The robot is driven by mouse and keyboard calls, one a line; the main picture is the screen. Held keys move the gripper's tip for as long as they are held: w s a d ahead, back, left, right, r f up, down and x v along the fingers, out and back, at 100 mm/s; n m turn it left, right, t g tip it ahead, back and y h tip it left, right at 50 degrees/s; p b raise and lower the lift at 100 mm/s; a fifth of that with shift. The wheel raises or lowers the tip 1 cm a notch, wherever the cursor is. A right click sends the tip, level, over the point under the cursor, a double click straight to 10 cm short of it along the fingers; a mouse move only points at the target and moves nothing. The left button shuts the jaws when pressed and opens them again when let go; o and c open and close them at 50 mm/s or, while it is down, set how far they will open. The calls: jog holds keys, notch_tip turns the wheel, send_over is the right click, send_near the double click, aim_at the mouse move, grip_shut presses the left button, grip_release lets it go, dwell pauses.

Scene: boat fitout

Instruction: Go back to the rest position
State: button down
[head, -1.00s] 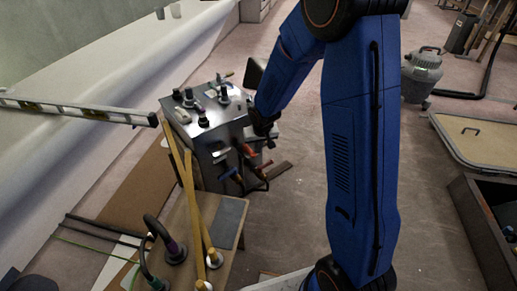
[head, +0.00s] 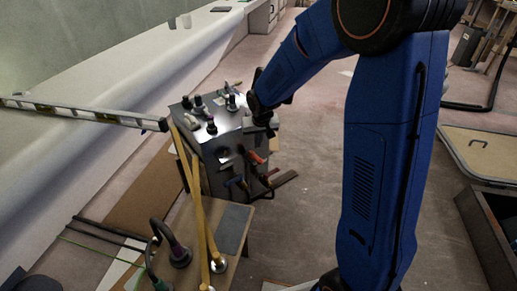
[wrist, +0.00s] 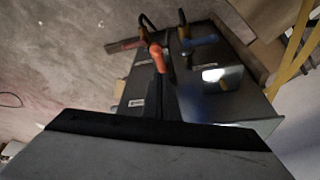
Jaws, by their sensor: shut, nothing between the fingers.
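My gripper (head: 270,124) is at the end of my blue arm, beside the right upper edge of the metal cabinet (head: 212,150). It looks small and dark there, and its fingers are partly lost against the cabinet. It is shut and holds nothing that I can see. In the wrist view a wide grey block with a black edge fills the bottom. Beyond it are the cabinet's side and the hanging clamps, one with an orange handle (wrist: 157,57).
Several dark fittings stand on the cabinet top. Clamps (head: 240,182) hang on its side. A spirit level (head: 85,114) juts in from the left. Yellow rods (head: 201,215) lean near a small table with a grey pad (head: 234,228). Open floor (head: 310,190) lies right of the cabinet.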

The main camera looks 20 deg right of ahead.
jog(key=shift+r, duration=0.15)
dwell(0.3)
jog(key=s+d+r, duration=0.3)
jog(key=s+r, duration=0.4)
jog(key=s, duration=0.2)
jog(key=s+d+r, duration=0.3)
jog(key=s+r, duration=0.4)
jog(key=s, duration=0.2)
jog(key=s+d+r, duration=0.1)
jog(key=s, duration=0.9)
jog(key=s+d+r+t, duration=0.1)
jog(key=s+r, duration=0.1)
jog(key=s, duration=0.8)
jog(key=shift+d, duration=0.15)
